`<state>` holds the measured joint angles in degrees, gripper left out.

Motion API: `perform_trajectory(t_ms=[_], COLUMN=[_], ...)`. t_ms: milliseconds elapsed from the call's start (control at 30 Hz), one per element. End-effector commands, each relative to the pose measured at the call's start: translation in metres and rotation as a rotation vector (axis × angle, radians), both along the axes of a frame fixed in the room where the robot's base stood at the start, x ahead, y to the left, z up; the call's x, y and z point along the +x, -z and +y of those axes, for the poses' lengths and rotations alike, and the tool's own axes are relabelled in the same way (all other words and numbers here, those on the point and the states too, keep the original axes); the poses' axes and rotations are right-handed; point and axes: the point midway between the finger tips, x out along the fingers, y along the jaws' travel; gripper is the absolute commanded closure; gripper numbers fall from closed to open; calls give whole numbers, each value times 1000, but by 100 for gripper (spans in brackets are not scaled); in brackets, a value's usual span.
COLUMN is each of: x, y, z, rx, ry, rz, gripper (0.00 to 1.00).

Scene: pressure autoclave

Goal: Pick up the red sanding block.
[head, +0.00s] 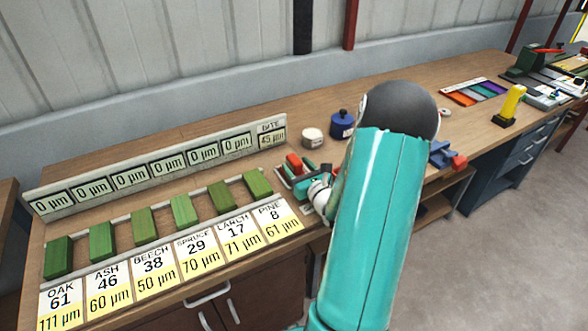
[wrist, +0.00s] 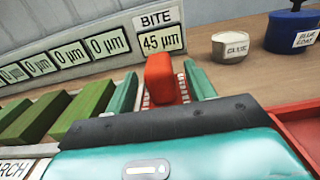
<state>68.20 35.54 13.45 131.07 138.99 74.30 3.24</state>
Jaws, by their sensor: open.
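The red sanding block (wrist: 160,75) stands upright in the wrist view, on a pale ribbed surface below the BITE display. It also shows in the head view (head: 293,162), at the right end of the row of green blocks. My gripper (wrist: 162,84) is open, with one teal finger on each side of the red block. A gap shows on both sides, though whether either finger touches it is hard to tell. In the head view my arm hides part of my gripper (head: 297,174) and the bench behind it.
Several green blocks (head: 182,211) stand in a row behind wood-name cards (head: 197,252). A display panel (head: 150,168) runs behind them. A glue tin (head: 312,138) and a blue pot (head: 342,125) stand behind my gripper. A red tray (wrist: 295,118) lies close on the right.

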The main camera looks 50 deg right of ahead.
Motion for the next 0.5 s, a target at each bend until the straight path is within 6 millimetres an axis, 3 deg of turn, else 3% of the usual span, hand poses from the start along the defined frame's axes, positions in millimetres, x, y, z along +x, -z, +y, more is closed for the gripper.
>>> perform_trajectory(t_ms=[133,400,433,500], x=[20,24,24,24], y=[0,0,0,0], z=[-6,-8,-8,-8], rx=[0,0,0,0], ry=[-1,0,0,0], rz=[-1,1,1,1], gripper=[45,45,47,61])
